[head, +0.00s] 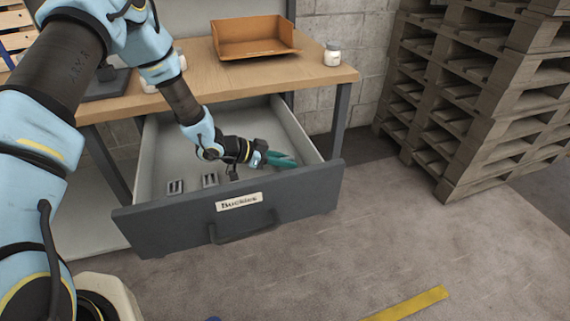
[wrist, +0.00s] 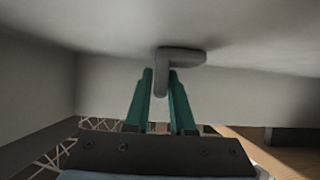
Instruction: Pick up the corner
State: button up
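The corner is a grey L-shaped piece (wrist: 181,56) in the wrist view, at the tips of my gripper's teal fingers. Its short leg lies between the two fingertips, and its other leg points right, just beyond them. My gripper (head: 281,160) is inside the open drawer, at its right side near the front panel. The head view does not show the corner clearly; the gripper hides that spot.
The drawer (head: 293,196) is pulled out and labelled "Buckles". Two grey buckles (head: 175,187) (head: 210,180) lie on its floor, left of my gripper. On the wooden bench (head: 205,85) stand an orange tray (head: 252,50) and a white jar (head: 332,54). Pallets (head: 480,90) are stacked at right.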

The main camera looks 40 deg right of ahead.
grip_shut()
